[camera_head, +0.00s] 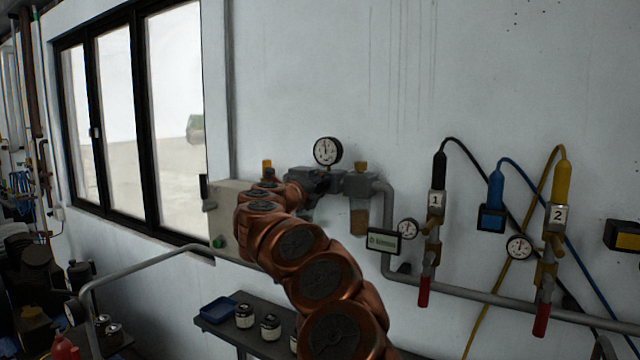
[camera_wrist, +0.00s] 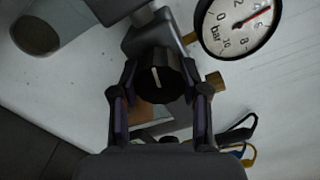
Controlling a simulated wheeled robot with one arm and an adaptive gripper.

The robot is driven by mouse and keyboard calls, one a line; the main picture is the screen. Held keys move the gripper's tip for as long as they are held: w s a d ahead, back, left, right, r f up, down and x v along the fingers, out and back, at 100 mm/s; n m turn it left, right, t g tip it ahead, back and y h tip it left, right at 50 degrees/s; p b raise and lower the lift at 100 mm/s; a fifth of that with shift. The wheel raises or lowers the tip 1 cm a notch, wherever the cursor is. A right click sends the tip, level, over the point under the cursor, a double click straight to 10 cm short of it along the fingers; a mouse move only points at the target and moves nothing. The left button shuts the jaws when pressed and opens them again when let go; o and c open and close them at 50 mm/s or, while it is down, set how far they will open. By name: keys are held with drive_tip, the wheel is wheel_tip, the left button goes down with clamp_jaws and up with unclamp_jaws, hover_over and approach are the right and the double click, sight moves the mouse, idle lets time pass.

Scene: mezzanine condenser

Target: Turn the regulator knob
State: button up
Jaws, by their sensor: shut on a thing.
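The regulator knob (camera_wrist: 158,76) is black and round with a pale line on its face. In the wrist view it sits between the two fingers of my gripper (camera_wrist: 160,98), which are shut on its sides. The pressure gauge (camera_wrist: 238,24), marked in bar with a red needle, is just to the upper right of the knob. In the head view the gauge (camera_head: 327,151) stands above the pipe fittings, and my gripper (camera_head: 312,182) reaches them from the left. My arm hides the knob there.
A grey pipe (camera_head: 480,295) runs along the wall to the right. Valves tagged 1 (camera_head: 436,203) and 2 (camera_head: 558,216) hang there with hoses. A small display (camera_head: 384,242) is right of my arm. A dark shelf (camera_head: 222,327) with jars and a blue tray (camera_head: 218,310) is below.

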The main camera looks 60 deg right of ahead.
drive_tip(key=shift+n, duration=0.4)
drive_tip(key=o, duration=1.1)
drive_tip(key=shift+o, duration=0.2)
drive_tip(key=shift+a, duration=0.1)
drive_tip(key=a, duration=1.1)
drive_tip(key=shift+s+a, duration=0.3)
drive_tip(key=shift+a, duration=0.1)
